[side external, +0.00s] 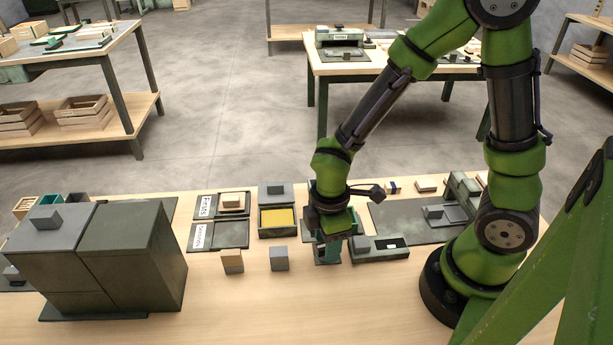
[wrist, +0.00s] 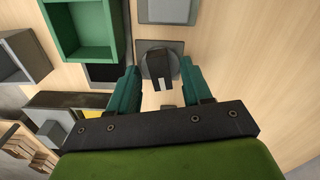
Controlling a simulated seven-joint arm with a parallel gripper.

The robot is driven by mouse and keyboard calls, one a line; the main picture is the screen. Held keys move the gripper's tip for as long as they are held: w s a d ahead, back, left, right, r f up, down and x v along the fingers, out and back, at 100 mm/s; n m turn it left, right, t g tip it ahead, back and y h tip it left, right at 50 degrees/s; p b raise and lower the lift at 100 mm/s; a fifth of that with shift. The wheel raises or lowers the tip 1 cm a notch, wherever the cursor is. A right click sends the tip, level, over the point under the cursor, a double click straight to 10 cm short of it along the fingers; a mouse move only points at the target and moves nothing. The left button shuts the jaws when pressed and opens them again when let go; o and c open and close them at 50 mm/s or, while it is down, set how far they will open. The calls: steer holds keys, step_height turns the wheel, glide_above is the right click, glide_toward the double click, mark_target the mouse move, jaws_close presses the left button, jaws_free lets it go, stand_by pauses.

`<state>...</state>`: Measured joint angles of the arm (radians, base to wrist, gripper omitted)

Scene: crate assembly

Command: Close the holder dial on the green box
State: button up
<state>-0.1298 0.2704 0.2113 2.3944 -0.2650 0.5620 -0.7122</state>
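The holder dial (wrist: 158,64) is a round dark knob with a raised bar, on a grey square plate, in the wrist view. An open-topped green box (wrist: 85,30) lies to the upper left of the dial there. My gripper (wrist: 158,80) is open, with its two teal fingers spread on either side of the dial and a visible gap to each. Whether the fingertips are down at the dial's height is unclear. In the side view my gripper (side external: 327,242) points down over the front of the bench, and the arm and fingers hide the dial.
A grey case (side external: 380,249) with a dark slot stands just right of my gripper. Two small blocks (side external: 279,259) (side external: 232,261) stand at the front. Large grey cabinets (side external: 130,255) fill the left.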

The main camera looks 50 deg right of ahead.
steer(key=shift+r, duration=0.1)
step_height(320, 180, up, 17)
stand_by(0.6)
steer(key=s+d+r+m+t+y, duration=0.2)
steer(key=d+r+m+t, duration=0.3)
steer(key=m, duration=1)
steer(key=shift+s+d+r+m+t, duration=0.3)
steer(key=shift+d+r+t, duration=0.05)
steer(key=shift+t, duration=0.75)
